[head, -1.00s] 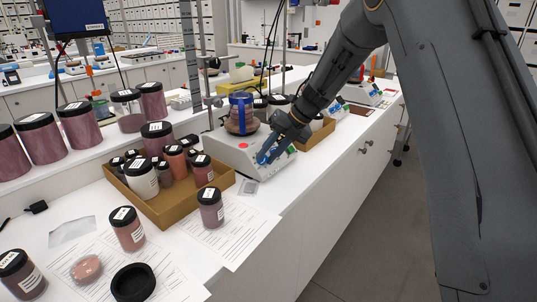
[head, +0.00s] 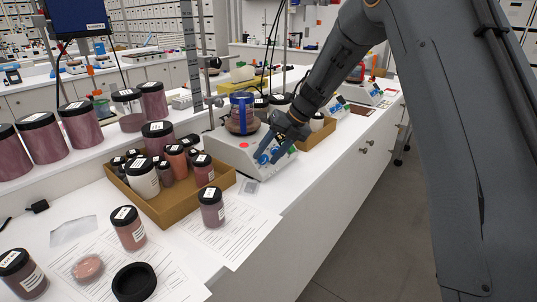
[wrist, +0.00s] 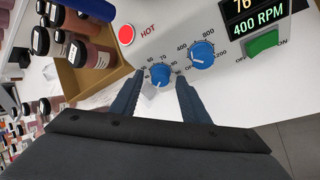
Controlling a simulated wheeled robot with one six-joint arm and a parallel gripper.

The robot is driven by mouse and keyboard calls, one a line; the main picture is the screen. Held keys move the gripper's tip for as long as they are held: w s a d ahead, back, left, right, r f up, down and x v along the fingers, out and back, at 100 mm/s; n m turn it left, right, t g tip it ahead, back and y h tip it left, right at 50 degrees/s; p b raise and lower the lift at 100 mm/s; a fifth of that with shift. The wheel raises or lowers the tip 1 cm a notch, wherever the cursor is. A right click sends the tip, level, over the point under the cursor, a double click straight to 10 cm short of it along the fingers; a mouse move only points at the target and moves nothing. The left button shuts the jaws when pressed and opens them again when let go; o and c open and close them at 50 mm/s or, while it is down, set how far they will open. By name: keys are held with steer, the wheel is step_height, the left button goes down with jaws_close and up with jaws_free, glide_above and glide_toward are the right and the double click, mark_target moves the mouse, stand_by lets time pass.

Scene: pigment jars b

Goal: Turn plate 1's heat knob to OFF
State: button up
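The hot plate (head: 228,152) stands on the bench in the head view, with a vessel in a blue holder (head: 241,115) on top. In the wrist view, its panel (wrist: 225,85) shows two blue knobs. The nearer knob (wrist: 161,74), with small numbers around it, has a white mark near its lower edge; its exact setting is too small to tell. The other knob (wrist: 201,53) has a larger RPM scale. My gripper (wrist: 159,86) is open, its fingertips on either side of the nearer knob, with gaps visible. The head view shows my gripper (head: 272,147) at the panel front.
A red HOT light (wrist: 126,35), a green switch (wrist: 263,43) and a display reading 400 RPM (wrist: 258,18) are on the panel. A cardboard tray of jars (head: 178,211) stands left of the plate. A lone jar (head: 212,207) stands on paper in front.

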steer(key=shift+d+r, duration=0.1)
steer(key=b+v, duration=0.2)
steer(key=v, duration=0.5)
steer(key=shift+r, duration=0.25)
steer(key=shift+d, duration=0.15)
